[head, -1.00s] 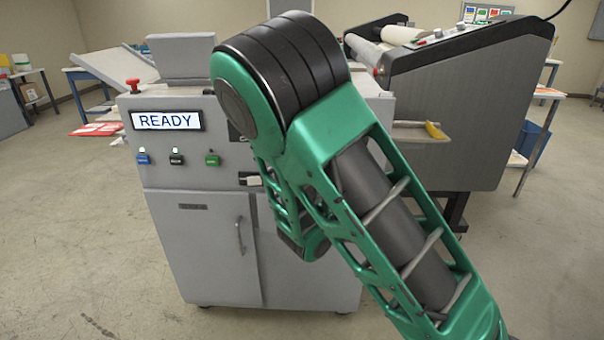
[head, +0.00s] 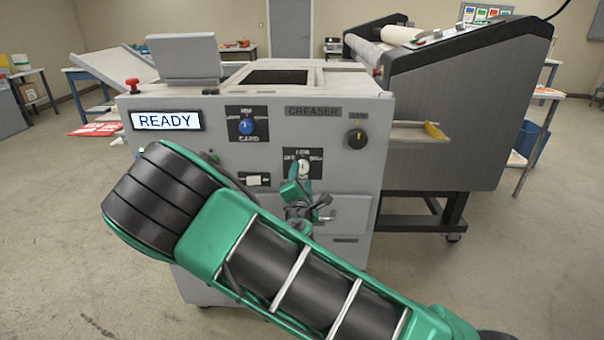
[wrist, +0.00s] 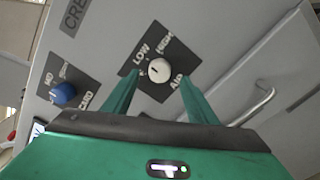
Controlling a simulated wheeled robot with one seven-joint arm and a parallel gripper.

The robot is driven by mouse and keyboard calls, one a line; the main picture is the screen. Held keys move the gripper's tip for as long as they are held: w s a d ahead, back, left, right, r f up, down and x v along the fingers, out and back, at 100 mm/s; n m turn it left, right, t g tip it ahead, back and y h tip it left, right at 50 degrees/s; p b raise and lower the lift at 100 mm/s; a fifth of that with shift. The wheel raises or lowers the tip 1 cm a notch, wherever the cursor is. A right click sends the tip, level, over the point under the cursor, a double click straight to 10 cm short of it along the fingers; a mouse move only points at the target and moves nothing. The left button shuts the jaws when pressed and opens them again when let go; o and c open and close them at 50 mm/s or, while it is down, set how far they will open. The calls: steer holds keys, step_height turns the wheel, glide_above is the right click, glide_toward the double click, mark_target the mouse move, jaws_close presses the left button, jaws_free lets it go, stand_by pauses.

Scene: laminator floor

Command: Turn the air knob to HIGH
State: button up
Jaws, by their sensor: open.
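The air knob (wrist: 159,70) is a round white knob on a black plate marked LOW, HIGH and AIR in the wrist view. A small dark mark shows on its face, but I cannot tell which label it points at. In the head view the knob (head: 303,168) sits on the grey creaser's front, below the CREASER label. My gripper (wrist: 159,78) is open, with its green fingers on either side of the knob in the picture and nothing held. Whether they touch it is unclear. In the head view my gripper (head: 302,184) is just below the knob, partly hidden by my arm.
A blue card knob (head: 247,127) is up and left of the air knob, and a black knob (head: 357,138) is up and right. A READY display (head: 167,121) is at left. A door handle (wrist: 255,108) sticks out nearby. A large laminator (head: 450,110) stands at right.

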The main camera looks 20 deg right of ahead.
mark_target(302, 169)
steer(key=shift+x, duration=2.2)
steer(key=c, duration=1.1)
